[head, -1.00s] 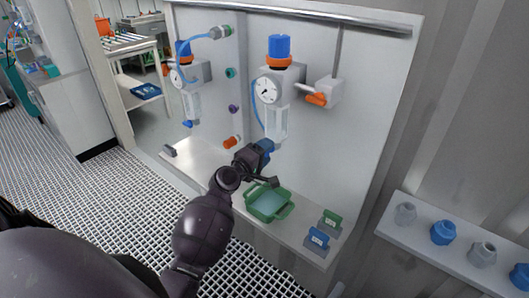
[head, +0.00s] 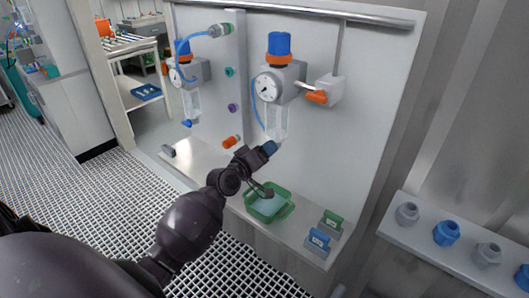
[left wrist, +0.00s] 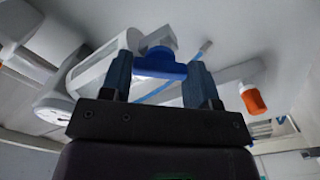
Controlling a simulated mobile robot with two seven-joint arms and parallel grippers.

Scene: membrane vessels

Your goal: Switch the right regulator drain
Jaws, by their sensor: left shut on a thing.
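The right regulator (head: 287,86) is on the pale upright panel, with a blue knob on top, an orange ring, a round gauge and a clear bowl (head: 277,122) below. My left gripper (head: 269,149) is at the lower end of this bowl. In the left wrist view, a bright blue drain piece (left wrist: 160,63) sits between the two dark blue fingers of my left gripper (left wrist: 160,77), which are shut on it. In the head view the fingers hide the drain. My right gripper is not in view.
A green tray (head: 285,211) stands on the ledge below my gripper. Green and blue tags (head: 318,240) stand to its right. A valve with an orange handle (head: 317,97) is right of the regulator. A second regulator (head: 190,75) is at the left.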

